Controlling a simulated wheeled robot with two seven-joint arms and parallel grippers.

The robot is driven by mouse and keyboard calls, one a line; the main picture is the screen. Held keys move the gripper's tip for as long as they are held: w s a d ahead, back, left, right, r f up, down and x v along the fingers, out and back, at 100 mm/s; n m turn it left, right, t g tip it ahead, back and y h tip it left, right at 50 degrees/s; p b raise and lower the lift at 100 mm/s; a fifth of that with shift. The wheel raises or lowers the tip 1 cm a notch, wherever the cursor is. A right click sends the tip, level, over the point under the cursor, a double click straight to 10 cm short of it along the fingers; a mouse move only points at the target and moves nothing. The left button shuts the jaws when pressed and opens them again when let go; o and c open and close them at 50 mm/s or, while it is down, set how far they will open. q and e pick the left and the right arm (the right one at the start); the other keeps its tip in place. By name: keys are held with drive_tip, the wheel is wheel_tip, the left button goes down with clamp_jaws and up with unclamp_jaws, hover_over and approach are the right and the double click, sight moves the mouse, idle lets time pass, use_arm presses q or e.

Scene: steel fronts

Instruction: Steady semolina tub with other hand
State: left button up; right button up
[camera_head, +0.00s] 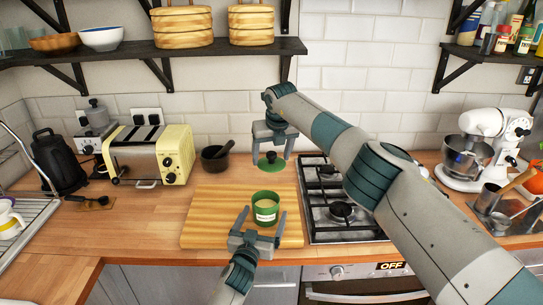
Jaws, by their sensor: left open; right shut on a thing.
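The semolina tub (265,208) is a green open-topped cylinder with a pale label, upright on the wooden board. Pale contents show inside it. My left gripper (263,217) is open at the tub's near side, with one finger to each side of it. I cannot tell whether the fingers touch the tub. My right gripper (271,154) is shut on the green lid (269,167) by its dark knob. The lid is off the tub and appears beyond it, over the far part of the board.
The wooden board (207,214) has bare room left of the tub. A gas hob (339,212) is to the right, under my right arm. A shelf (150,50) hangs above.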

use_arm(q)
drive_tip(key=v, duration=1.1)
drive_tip(key=shift+s, duration=0.15)
drive_tip(key=shift+s+a+f, duration=0.1)
drive_tip(key=shift+a+f, duration=0.05)
